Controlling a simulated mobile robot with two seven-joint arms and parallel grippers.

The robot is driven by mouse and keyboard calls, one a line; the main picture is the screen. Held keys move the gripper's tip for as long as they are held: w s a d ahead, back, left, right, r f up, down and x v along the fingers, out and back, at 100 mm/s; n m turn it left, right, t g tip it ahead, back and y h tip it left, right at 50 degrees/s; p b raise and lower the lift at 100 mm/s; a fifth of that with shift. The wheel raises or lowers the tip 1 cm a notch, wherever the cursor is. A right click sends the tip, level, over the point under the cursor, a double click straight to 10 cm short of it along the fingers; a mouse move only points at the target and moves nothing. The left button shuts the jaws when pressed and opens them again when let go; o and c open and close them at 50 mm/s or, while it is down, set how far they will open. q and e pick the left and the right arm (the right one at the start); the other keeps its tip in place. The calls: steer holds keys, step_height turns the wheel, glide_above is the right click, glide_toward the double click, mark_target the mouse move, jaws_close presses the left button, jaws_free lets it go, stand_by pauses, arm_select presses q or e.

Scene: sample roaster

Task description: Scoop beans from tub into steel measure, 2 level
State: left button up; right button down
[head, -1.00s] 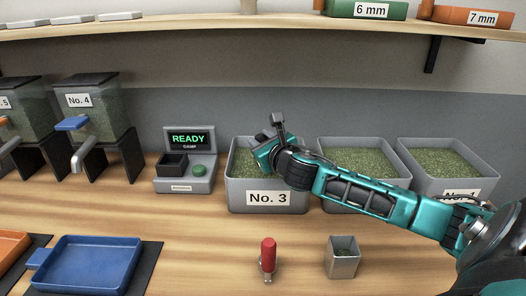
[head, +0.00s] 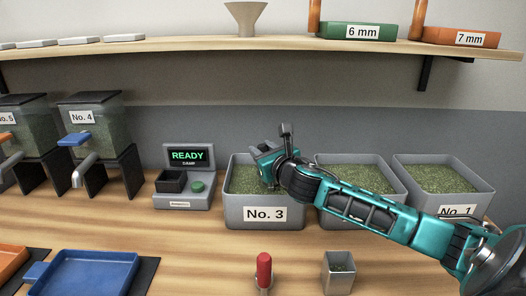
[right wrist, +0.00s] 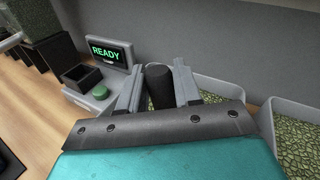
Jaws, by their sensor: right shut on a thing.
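My right gripper (head: 268,162) is over the grey tub labelled No. 3 (head: 262,213), which holds green beans (head: 243,182). In the right wrist view, my right gripper (right wrist: 158,92) is shut on a dark round handle (right wrist: 159,86), likely a scoop's. The scoop's bowl is hidden, so I cannot tell what it holds. The steel measure (head: 339,276) is a small square cup on the counter in front of the tubs, with some green beans visible inside. My left gripper is not in view.
A red-handled tool (head: 264,272) stands left of the measure. Two more bean tubs stand right of No. 3, one labelled No. 1 (head: 455,211). A scale reading READY (head: 187,178) is left of it. A blue tray (head: 88,275) lies front left. A shelf (head: 200,48) runs above.

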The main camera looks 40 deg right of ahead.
steer(key=shift+r, duration=0.15)
step_height(320, 180, up, 2)
steer(key=shift+r+p, duration=0.25)
steer(key=shift+p, duration=0.5)
steer(key=shift+r, duration=2.8)
